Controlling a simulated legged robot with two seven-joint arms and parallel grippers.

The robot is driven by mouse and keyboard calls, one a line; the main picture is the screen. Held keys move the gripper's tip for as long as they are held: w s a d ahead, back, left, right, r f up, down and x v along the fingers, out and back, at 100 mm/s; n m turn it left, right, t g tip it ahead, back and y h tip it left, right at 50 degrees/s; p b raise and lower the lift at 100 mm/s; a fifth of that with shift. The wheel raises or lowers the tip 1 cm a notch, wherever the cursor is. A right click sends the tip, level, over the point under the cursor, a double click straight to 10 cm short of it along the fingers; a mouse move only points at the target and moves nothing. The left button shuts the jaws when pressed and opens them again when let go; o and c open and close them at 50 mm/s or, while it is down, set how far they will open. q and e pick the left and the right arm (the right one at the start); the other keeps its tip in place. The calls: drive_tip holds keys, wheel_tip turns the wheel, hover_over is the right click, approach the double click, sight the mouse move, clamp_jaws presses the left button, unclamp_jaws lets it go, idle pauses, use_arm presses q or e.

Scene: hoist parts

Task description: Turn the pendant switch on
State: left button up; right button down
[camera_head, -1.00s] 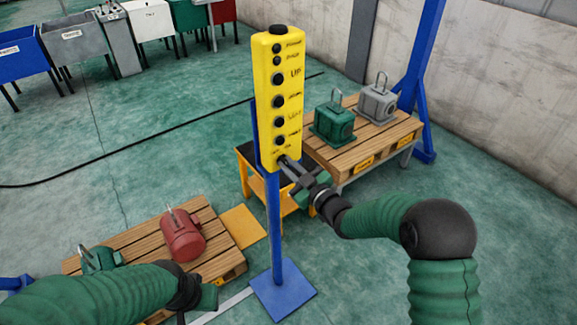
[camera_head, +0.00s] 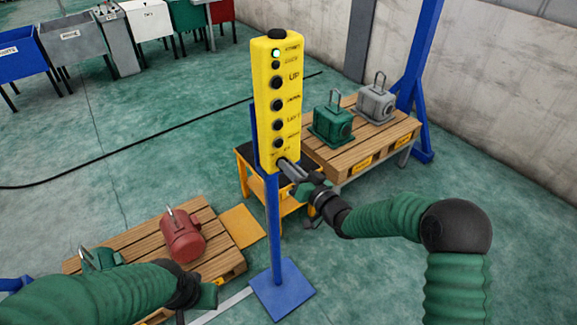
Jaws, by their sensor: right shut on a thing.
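The yellow pendant (camera_head: 262,110) stands upright on a blue post (camera_head: 274,225) and has a column of black buttons. The small round lamp (camera_head: 276,53) near its top glows pale green-white. My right gripper (camera_head: 284,164) is at the pendant's lower right end, its fingers shut on the pendant switch there. The fingers hide the switch itself. My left gripper (camera_head: 207,297) is low at the left, well away from the pendant. Its fingers are too hidden to tell whether they are open.
A pallet with a red motor (camera_head: 182,238) and a green part (camera_head: 100,258) lies lower left. Another pallet behind the pendant carries a green motor (camera_head: 333,122) and a grey motor (camera_head: 376,102). Bins line the back left. Open floor lies at the right.

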drive_tip(key=shift+f+m, duration=0.15)
drive_tip(key=shift+m, duration=0.35)
drive_tip(key=c, duration=1.5)
unclamp_jaws()
drive_tip(key=shift+w+d, duration=0.1)
drive_tip(key=shift+o, duration=0.2)
drive_tip(key=v, duration=1.7)
drive_tip(key=shift+b, duration=0.45)
drive_tip(key=shift+w, duration=0.1)
